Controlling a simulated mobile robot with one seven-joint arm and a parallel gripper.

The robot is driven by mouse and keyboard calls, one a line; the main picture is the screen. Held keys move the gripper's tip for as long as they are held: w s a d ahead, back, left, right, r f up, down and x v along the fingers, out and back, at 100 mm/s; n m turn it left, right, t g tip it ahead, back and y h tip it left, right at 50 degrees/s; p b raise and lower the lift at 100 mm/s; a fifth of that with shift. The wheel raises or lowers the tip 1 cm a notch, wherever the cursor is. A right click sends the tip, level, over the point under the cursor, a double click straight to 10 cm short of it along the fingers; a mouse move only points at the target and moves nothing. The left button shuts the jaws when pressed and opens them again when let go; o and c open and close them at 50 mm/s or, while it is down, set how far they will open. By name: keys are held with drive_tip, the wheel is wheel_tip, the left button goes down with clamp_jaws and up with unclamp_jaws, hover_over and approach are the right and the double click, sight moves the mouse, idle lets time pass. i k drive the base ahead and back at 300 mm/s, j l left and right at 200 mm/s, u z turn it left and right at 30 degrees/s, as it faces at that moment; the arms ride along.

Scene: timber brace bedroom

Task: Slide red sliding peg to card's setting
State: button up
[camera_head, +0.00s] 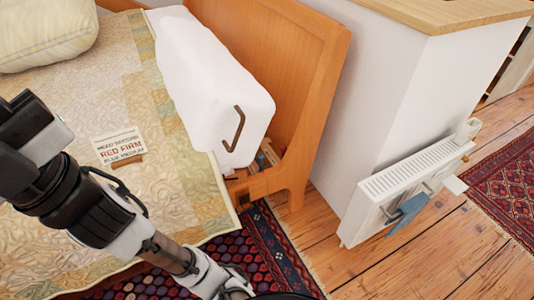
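A small card (120,146) lies on the bed's quilt. Its large red line reads RED FIRM and the line under it seems to read BLUE MEDIUM; the top line is too small to read surely. Small reddish-brown parts (237,175) show low by the bed's wooden end, below a white rounded block; I cannot tell whether one is the red sliding peg. My gripper's fingers do not show, and I see nothing held.
The white block (205,70) with a brown handle (235,130) stands against the wooden bed end (290,60). A white radiator (400,195) with a blue cloth (407,213) is at right. Plank floor (345,270) lies open between the radiator and a patterned rug (265,250).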

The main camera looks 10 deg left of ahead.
sight(283, 148)
drive_tip(key=u, duration=1.25)
drive_tip(key=z, duration=1.15)
drive_tip(key=l, duration=0.35)
drive_tip(key=i+z, duration=0.1)
drive_tip(key=i, duration=0.15)
drive_tip(key=i+j, duration=0.55)
drive_tip(key=i, duration=0.1)
